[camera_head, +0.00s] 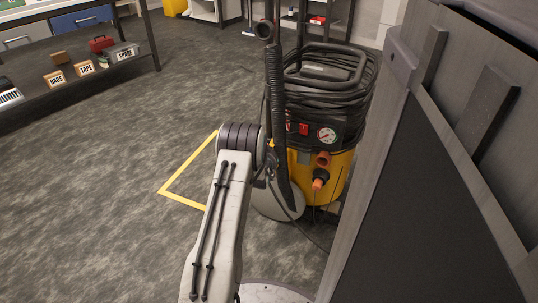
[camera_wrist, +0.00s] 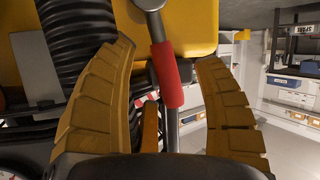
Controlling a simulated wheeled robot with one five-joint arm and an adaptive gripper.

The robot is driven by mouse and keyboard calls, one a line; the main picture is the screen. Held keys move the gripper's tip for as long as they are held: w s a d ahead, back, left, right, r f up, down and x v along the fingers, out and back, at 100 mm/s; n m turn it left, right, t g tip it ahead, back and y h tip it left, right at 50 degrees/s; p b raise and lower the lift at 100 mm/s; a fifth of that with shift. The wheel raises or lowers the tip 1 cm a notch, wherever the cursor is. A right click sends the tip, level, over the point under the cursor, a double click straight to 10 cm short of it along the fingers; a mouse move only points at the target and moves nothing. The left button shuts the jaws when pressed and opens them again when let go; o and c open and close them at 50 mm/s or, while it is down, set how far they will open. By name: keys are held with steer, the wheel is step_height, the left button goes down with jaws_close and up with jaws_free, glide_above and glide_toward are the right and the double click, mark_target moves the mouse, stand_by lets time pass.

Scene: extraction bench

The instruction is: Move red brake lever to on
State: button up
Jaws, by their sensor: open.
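In the wrist view the red brake lever (camera_wrist: 167,75) is a red sleeve on a grey metal rod. It appears between the two ribbed, brownish fingers of my gripper (camera_wrist: 167,52), nearer the left finger's tip than the right one's. The fingers are spread with gaps on both sides, so nothing is clamped. How deep the lever lies between them is hard to tell. Behind it is a yellow body. In the head view the yellow and black extraction machine (camera_head: 336,170) stands ahead of my arm. There my gripper and the lever cannot be clearly made out.
A black ribbed hose (camera_wrist: 75,45) runs close to the left finger. The machine carries a gauge (camera_head: 327,135) and an orange outlet (camera_head: 318,181). A grey panelled structure (camera_head: 430,180) stands close on the right. The floor on the left is open, with yellow marking tape (camera_head: 187,165).

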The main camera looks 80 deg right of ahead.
steer(key=shift+d+f, duration=0.1)
steer(key=shift+d, duration=0.2)
steer(key=shift+c, duration=0.4)
jaws_close()
stand_by(0.3)
